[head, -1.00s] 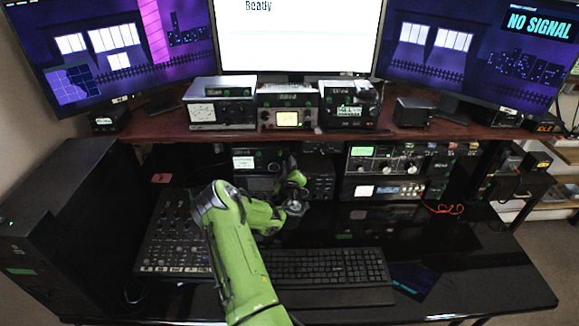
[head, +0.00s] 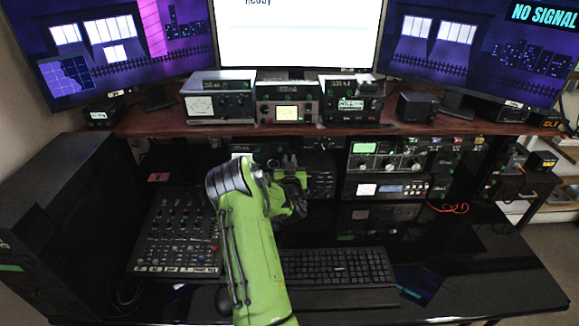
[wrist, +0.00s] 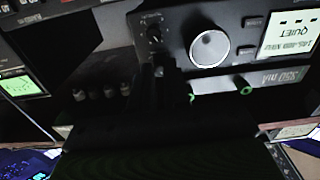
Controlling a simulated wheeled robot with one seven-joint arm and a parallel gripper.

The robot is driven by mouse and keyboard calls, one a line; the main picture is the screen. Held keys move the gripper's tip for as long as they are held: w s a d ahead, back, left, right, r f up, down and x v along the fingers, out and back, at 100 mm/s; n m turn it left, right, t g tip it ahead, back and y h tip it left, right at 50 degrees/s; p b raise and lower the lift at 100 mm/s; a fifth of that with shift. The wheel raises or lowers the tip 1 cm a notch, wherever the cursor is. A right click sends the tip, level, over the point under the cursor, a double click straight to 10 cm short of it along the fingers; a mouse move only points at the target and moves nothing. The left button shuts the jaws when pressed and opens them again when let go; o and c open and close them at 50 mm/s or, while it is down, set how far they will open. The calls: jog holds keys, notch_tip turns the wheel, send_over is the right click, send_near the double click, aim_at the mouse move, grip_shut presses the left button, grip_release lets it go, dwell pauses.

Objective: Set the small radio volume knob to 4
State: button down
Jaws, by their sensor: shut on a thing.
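The small radio shows in the wrist view, upside down, as a dark front panel (wrist: 262,65) with a lit display (wrist: 290,35) reading QUIET and a large silver knob (wrist: 209,48). A small dark volume knob (wrist: 155,35) with pale scale marks sits beside the silver knob. My gripper (wrist: 157,68) reaches up to this small knob and is shut on it; the dark fingers hide part of it. I cannot read its pointer or numbers. In the head view my gripper (head: 290,168) is at the lower shelf, and my arm hides most of the small radio (head: 242,148).
Radio units (head: 388,158) stand to the right under the shelf (head: 160,122). A mixer (head: 178,235) and a keyboard (head: 335,268) lie on the black desk (head: 480,270). The desk's right part is mostly clear.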

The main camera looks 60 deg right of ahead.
jog(key=shift+f+m+b, duration=0.1)
jog(key=shift+m+b, duration=0.45)
jog(key=shift+m, duration=0.35)
jog(key=c, duration=1.1)
grip_release()
jog(key=v, duration=1.5)
jog(key=shift+a+b, duration=0.4)
jog(key=shift+b, duration=0.05)
jog(key=shift+s, duration=0.15)
